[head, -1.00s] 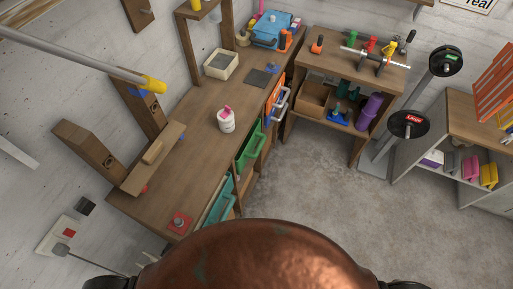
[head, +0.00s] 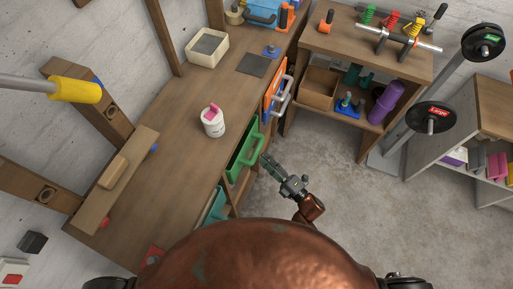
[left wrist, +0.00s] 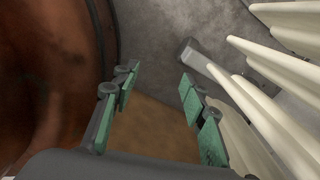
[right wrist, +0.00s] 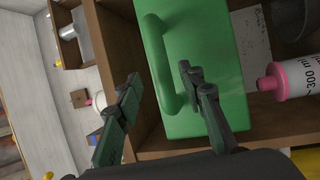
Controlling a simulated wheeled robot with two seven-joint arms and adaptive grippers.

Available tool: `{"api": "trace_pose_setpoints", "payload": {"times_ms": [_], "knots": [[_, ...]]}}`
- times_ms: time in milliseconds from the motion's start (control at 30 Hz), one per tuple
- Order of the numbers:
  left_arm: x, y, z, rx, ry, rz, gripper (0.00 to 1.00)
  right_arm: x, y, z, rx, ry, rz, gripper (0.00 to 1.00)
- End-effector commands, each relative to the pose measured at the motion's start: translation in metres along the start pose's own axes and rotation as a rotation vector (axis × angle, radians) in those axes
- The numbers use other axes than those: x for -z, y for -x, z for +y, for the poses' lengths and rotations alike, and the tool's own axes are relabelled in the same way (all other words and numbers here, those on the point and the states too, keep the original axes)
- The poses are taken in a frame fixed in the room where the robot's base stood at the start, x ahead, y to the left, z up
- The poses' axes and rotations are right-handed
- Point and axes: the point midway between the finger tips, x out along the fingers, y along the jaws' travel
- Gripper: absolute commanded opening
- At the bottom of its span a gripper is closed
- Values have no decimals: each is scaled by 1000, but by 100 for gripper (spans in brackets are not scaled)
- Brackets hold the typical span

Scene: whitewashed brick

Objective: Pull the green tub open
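The green tub (head: 240,162) sits in a bay under the wooden bench, its front and handle facing the floor area. In the right wrist view the tub's front (right wrist: 205,45) fills the middle, with its loop handle (right wrist: 160,62) on the left side of that face. My right gripper (head: 267,160) is just in front of the tub. Its fingers (right wrist: 159,76) are apart, with the lower part of the handle appearing between them; I cannot tell whether they touch it. My left gripper (left wrist: 160,82) is open and empty in the left wrist view, and outside the head view.
A white cup with a pink item (head: 212,122) stands on the bench (head: 165,145). A teal tub (head: 214,205) and an orange tub (head: 273,92) flank the green one. Pale curved bars (left wrist: 260,110) are close to my left gripper. The grey floor (head: 330,170) is open.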

Motion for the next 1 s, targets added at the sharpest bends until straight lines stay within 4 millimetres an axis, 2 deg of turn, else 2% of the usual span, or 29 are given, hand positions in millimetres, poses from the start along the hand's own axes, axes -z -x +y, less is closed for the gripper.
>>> {"api": "trace_pose_setpoints", "payload": {"times_ms": [200,400,733,1000], "knots": [[0,-3,0,0,0,-1,40,0,-36,0,0,-3,-1,36],[6,-5,0,0,-1,7,40,-1,-55,-1,2,-4,-3,36],[9,-5,0,0,-2,12,40,-1,-58,-1,3,-5,-3,36],[8,-5,0,0,-2,10,40,-1,-58,-1,3,-5,-4,17]]}}
